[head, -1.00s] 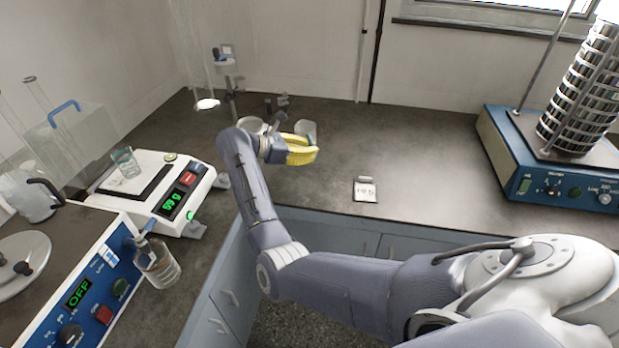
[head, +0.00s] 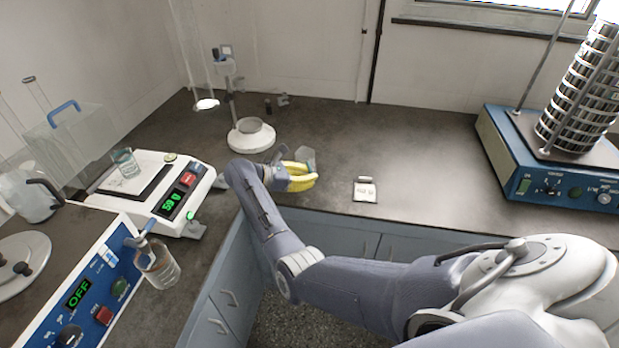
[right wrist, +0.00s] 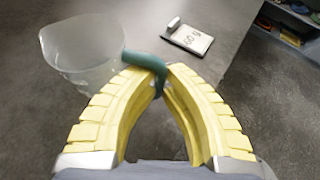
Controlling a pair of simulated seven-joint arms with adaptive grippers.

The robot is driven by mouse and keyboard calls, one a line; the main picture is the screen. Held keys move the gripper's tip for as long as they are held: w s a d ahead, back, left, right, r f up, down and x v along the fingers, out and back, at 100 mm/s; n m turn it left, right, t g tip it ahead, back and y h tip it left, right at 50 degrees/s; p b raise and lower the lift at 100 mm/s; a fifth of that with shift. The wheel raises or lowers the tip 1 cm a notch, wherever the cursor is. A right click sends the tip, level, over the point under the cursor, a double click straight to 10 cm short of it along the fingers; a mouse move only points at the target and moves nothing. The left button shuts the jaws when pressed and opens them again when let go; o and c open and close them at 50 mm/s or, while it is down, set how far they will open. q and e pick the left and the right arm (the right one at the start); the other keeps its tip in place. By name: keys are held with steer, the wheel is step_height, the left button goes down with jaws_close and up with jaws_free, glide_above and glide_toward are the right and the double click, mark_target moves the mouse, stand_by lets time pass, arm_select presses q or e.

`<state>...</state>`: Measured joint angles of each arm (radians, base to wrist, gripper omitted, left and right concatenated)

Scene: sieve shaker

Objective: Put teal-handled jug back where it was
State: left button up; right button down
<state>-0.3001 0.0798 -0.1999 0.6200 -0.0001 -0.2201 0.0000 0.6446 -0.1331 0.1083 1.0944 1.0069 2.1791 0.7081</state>
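The teal-handled jug is a clear vessel (right wrist: 85,45) with a teal handle (right wrist: 148,62), seen in the right wrist view. The yellow fingertips of my right gripper (right wrist: 155,72) close on the handle, with the clear body to the left. In the head view the jug (head: 308,154) shows small and greyish just behind my right gripper (head: 306,174), near the bench's front edge. I cannot tell whether its base touches the bench. My left gripper is not in view.
A small card (head: 365,190) stands right of the jug. A stand with a white round base (head: 250,137) is behind. A balance (head: 150,190) with a beaker is left, and a blue sieve shaker (head: 545,170) is right. The bench between card and shaker is clear.

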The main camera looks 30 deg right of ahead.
steer(key=shift+f, duration=0.1)
steer(key=c, duration=1.6)
jaws_free()
